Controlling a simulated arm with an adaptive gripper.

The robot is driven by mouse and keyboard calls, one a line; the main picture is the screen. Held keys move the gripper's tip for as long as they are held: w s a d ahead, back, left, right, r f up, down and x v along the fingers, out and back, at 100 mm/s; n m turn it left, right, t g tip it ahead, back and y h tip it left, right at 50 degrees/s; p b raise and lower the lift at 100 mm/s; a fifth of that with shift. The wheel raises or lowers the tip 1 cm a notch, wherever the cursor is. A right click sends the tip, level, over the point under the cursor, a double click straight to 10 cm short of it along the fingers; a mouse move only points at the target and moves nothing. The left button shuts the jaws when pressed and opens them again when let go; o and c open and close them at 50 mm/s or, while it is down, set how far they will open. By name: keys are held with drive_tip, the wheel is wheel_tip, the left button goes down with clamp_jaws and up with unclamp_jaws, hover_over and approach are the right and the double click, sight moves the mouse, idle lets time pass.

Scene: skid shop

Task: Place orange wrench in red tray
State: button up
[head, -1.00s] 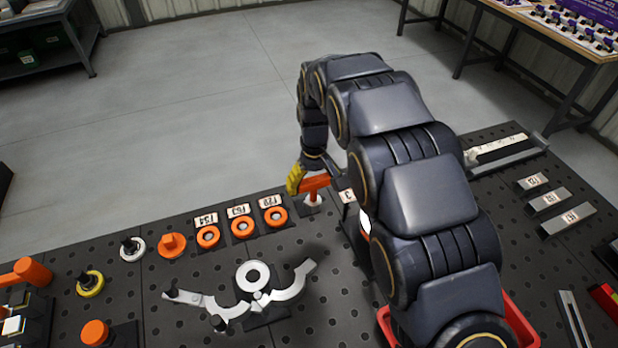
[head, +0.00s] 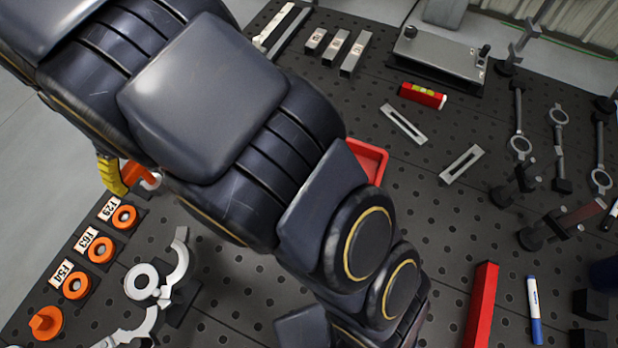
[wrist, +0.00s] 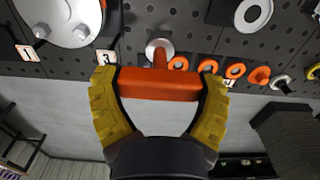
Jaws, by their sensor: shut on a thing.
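The orange wrench (wrist: 158,85) is T-shaped. In the wrist view its crossbar lies between the two yellow fingers of my gripper (wrist: 158,80), which are shut on its ends. Its stem points toward a pale round base (wrist: 159,50) on the board; I cannot tell whether it still sits in it. In the head view the wrench (head: 133,172) and my gripper (head: 112,176) are at the left edge of the board, partly hidden by my arm. The red tray (head: 371,158) shows only a corner behind my arm.
Orange rings (head: 100,250) with labels stand in a row near the wrench. A grey caliper-like tool (head: 145,285) lies close by. A red level (head: 422,95), a red bar (head: 482,305) and a marker (head: 534,310) lie to the right. My arm spans the board.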

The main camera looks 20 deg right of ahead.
wheel_tip(320, 180, up, 3)
drive_tip(key=shift+w+r, duration=0.1)
drive_tip(key=shift+r, duration=0.05)
drive_tip(key=w+d+m, duration=0.2)
drive_tip(key=d+m, duration=0.7)
drive_tip(key=d, duration=1)
drive_tip(key=s+d+m, duration=0.3)
drive_tip(key=d+m, duration=0.2)
drive_tip(key=d, duration=0.3)
drive_tip(key=s+d+m, duration=0.3)
drive_tip(key=d+m, duration=0.1)
drive_tip(key=d, duration=0.3)
drive_tip(key=shift+w+d+f, duration=0.1)
drive_tip(key=shift+f, duration=8.75)
